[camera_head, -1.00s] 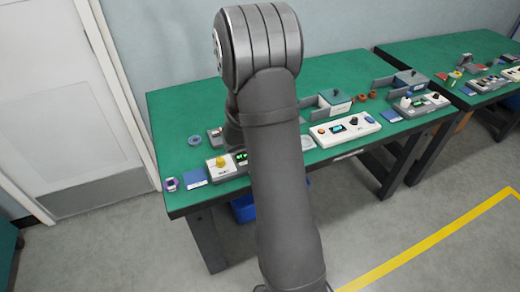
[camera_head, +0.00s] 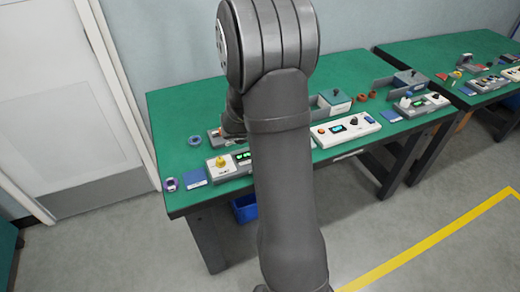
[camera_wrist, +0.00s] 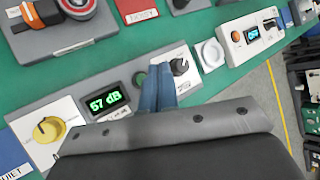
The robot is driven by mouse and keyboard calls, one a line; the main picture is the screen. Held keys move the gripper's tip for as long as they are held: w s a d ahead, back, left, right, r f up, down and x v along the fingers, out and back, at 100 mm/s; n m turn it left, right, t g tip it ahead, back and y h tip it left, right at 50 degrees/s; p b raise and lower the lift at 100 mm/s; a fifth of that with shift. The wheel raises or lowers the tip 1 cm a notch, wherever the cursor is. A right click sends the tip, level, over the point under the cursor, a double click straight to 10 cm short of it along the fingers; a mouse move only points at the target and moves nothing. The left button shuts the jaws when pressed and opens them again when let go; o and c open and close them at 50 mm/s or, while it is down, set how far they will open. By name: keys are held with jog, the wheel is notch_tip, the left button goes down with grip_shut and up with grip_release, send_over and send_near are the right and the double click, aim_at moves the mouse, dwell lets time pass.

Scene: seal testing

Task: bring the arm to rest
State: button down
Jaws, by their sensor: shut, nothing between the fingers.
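My arm (camera_head: 285,170) rises through the middle of the head view and bends over the green table; my gripper is hidden behind it there. In the wrist view my gripper (camera_wrist: 157,90) shows as two blue fingers side by side, shut and empty. The fingers lie in front of the grey-white control box (camera_wrist: 105,128), between its green display reading 57 dB and its black knob. I cannot tell the gap between fingertips and box. The box's yellow knob (camera_wrist: 48,129) is left of the fingers; it also shows in the head view (camera_head: 219,162).
A grey fixture (camera_wrist: 60,42) with orange and red parts stands top left. A second green table (camera_head: 450,50) stands right. The floor in front (camera_head: 400,240) is clear.

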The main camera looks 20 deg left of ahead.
notch_tip(320, 180, down, 2)
jog(key=shift+f, duration=0.1)
notch_tip(320, 180, up, 6)
dwell(0.6)
jog(key=shift+f, duration=0.1)
